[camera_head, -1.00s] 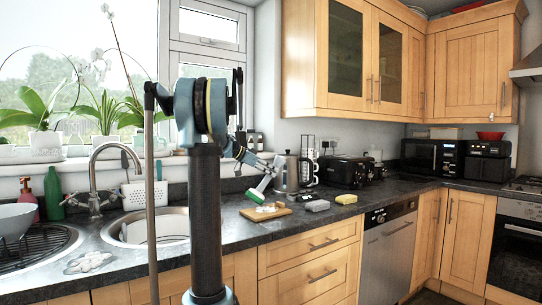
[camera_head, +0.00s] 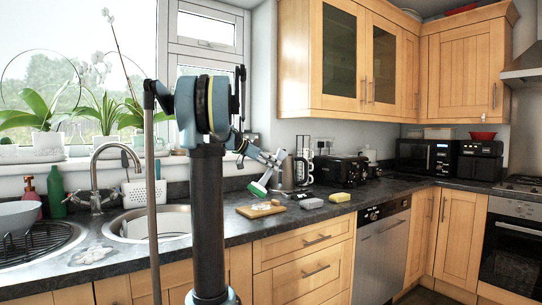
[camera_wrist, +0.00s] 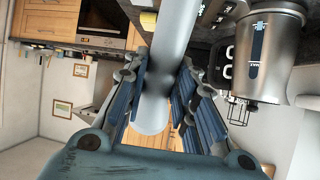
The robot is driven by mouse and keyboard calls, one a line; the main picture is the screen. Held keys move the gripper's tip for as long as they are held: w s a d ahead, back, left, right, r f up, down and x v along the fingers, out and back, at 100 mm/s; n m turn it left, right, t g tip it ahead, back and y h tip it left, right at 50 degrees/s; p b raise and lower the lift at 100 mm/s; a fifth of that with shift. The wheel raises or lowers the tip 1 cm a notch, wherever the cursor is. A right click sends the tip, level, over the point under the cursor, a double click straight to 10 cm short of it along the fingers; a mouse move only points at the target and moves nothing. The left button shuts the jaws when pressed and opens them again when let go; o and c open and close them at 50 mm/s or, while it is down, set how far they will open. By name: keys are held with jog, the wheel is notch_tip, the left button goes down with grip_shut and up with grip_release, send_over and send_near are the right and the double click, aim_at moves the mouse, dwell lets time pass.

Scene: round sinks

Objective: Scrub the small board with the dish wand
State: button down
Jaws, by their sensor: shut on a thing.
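My gripper (camera_head: 276,159) is shut on the pale handle of the dish wand (camera_head: 258,189). The wand slants down to the left, with its green and white scrubbing head lowest. In the wrist view my fingers (camera_wrist: 158,100) flank the thick grey-white handle (camera_wrist: 165,60). The wand's head is out of sight there. The small wooden board (camera_head: 248,214) lies flat on the dark counter, below the wand head. Its top carries a whitish patch. The head appears a little above the board's far left part, apart from it.
A round sink (camera_head: 170,221) and tap (camera_head: 97,170) are left.

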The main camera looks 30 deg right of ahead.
notch_tip(320, 180, up, 2)
jog(key=shift+s+d+r, duration=0.1)
jog(key=shift+d+r, duration=0.05)
jog(key=shift+r, duration=1.4)
jog(key=shift+r, duration=2.5)
